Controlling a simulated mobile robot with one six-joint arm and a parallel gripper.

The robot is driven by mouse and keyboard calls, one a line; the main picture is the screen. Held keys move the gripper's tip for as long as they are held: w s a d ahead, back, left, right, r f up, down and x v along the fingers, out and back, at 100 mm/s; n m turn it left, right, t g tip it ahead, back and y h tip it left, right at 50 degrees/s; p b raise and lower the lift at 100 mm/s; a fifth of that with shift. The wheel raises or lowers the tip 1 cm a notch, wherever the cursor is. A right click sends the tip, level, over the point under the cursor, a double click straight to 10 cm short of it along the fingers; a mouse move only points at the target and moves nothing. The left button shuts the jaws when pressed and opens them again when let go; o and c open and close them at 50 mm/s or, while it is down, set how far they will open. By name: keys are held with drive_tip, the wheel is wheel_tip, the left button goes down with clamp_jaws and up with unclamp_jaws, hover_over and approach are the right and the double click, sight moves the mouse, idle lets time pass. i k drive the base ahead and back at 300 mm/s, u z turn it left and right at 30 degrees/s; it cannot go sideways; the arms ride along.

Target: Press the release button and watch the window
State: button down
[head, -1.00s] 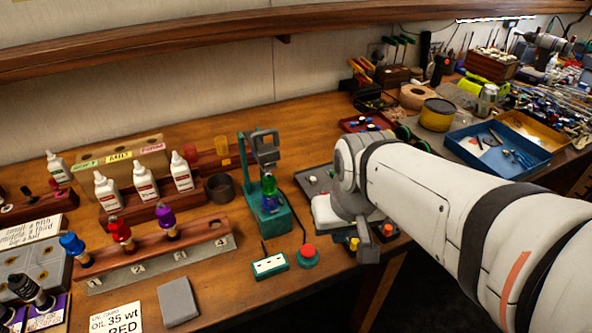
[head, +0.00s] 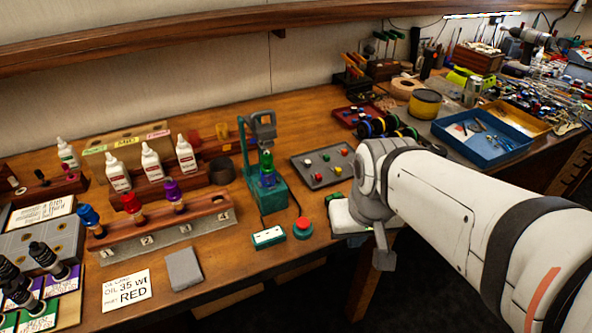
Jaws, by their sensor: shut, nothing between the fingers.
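The red release button (head: 304,222) sits on a round green base near the bench's front edge. Beside it on the left is a small green box with a white face (head: 268,237), which may be the window; I cannot read its marks. Behind them stands a green stand (head: 268,193) with a grey head, holding a small green and blue part. My gripper (head: 384,258) is partly seen at the end of my arm, right of the button and apart from it. It points down past the bench's front edge, shut and empty.
A dark tray (head: 309,178) with coloured knobs lies behind the button. A white object (head: 346,217) stands between the button and my wrist. A wooden rack (head: 160,222) of coloured-capped shocks and white bottles stand left.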

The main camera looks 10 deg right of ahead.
sight(302, 223)
drive_tip(key=k, duration=1.3)
drive_tip(key=u, duration=0.45)
drive_tip(key=i, duration=1)
drive_tip(key=u, duration=0.05)
